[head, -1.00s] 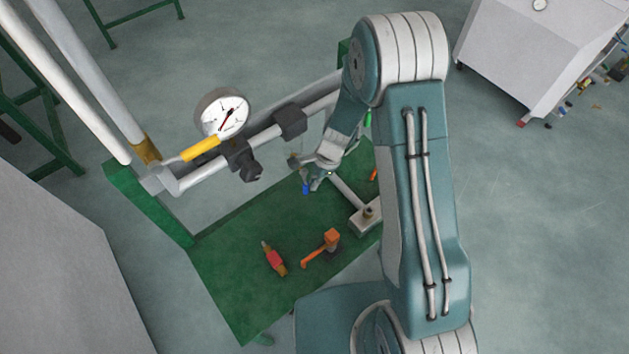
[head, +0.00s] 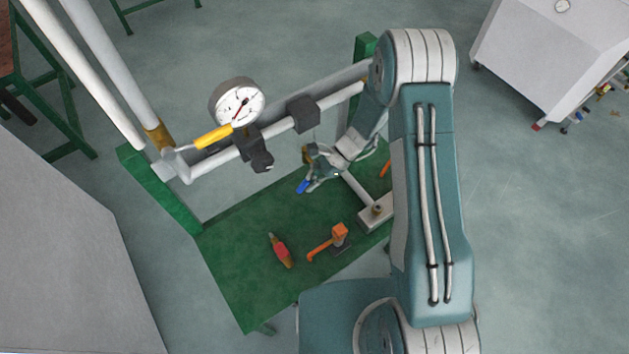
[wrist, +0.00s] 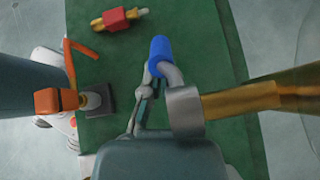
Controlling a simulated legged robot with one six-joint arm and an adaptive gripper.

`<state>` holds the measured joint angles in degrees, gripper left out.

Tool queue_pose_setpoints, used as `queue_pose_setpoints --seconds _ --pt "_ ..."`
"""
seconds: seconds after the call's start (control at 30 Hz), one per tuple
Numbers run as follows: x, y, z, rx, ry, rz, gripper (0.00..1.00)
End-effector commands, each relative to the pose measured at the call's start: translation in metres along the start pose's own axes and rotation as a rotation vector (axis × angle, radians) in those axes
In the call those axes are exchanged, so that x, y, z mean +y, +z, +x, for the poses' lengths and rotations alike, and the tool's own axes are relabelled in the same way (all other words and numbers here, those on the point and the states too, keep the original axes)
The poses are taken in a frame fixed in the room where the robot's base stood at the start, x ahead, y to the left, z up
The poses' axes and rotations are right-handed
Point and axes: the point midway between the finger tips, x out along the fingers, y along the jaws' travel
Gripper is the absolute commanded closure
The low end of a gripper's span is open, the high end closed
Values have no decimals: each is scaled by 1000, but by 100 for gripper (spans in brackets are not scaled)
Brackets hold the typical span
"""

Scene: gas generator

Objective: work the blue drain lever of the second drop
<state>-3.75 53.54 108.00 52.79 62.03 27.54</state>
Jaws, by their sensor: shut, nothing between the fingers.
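The blue drain lever (head: 303,186) shows low beneath the pipe, above the green plate, in the head view. In the wrist view its blue grip (wrist: 160,48) sits at the end of a bent grey shank, joined to a grey collar (wrist: 186,112) on a brass pipe (wrist: 240,100). My gripper (head: 318,177) is right beside the lever in the head view. In the wrist view my gripper (wrist: 148,85) is shut, with its tips just left of the lever's shank. Whether they touch it I cannot tell. My arm hides part of the pipework behind it.
A pressure gauge (head: 238,105) and a yellow lever (head: 213,137) stand on the grey pipe. An orange lever (head: 328,241) and a red fitting (head: 281,251) are over the green plate (head: 245,290). A grey cabinet (head: 60,255) stands left.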

Motion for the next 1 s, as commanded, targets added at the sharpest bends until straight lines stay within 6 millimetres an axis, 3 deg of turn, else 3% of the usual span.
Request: queue_pose_setpoints --seconds 0.43,1.0 --pt "2 13 6 -497 93 25 100" --pt "6 31 6 -583 111 27 100"
